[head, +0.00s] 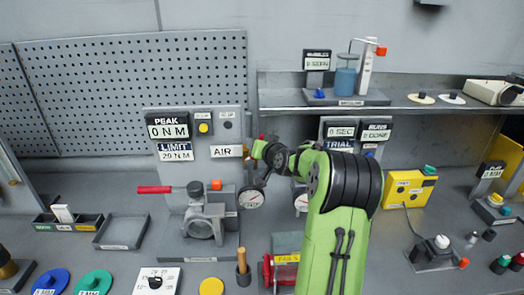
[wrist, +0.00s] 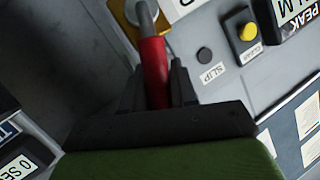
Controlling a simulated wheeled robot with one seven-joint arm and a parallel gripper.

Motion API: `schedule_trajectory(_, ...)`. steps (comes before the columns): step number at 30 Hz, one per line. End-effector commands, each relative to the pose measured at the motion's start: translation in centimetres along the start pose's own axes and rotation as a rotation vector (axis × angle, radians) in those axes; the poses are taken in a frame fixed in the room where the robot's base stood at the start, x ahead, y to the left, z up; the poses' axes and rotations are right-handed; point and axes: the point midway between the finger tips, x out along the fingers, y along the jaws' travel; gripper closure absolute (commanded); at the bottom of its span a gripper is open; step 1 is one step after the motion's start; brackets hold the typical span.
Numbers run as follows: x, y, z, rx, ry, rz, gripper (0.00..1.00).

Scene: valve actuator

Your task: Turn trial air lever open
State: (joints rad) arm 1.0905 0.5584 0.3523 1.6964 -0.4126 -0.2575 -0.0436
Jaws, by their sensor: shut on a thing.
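In the wrist view a lever with a red grip (wrist: 153,68) runs from a grey stem on a brass-coloured fitting (wrist: 132,14) at the top. My gripper (wrist: 157,90) has one dark finger on each side of the red grip and is shut on it. In the head view my gripper (head: 257,150) is at the right edge of the upright panel, beside the AIR label (head: 226,151). Only a small red bit (head: 262,137) shows there; my gripper and arm hide the rest of the lever, so its angle is unclear.
A round gauge (head: 251,198) hangs just below my gripper. A clamped valve (head: 203,222) with a red-handled bar (head: 155,190) stands at lower left. A shelf (head: 420,108) runs across above right. The TRIAL display box (head: 340,133) is behind my arm.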

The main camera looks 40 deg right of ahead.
Motion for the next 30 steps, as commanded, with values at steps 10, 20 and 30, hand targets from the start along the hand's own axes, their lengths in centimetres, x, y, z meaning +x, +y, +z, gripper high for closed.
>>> schedule_trajectory(10,0.6,-1.7,0.2,-0.210,-0.058,0.083,1.00)
schedule_trajectory(20,0.8,-2.1,0.4,-0.290,-0.084,0.119,1.00)
schedule_trajectory(30,0.8,-2.1,0.4,-0.297,-0.089,0.123,1.00)
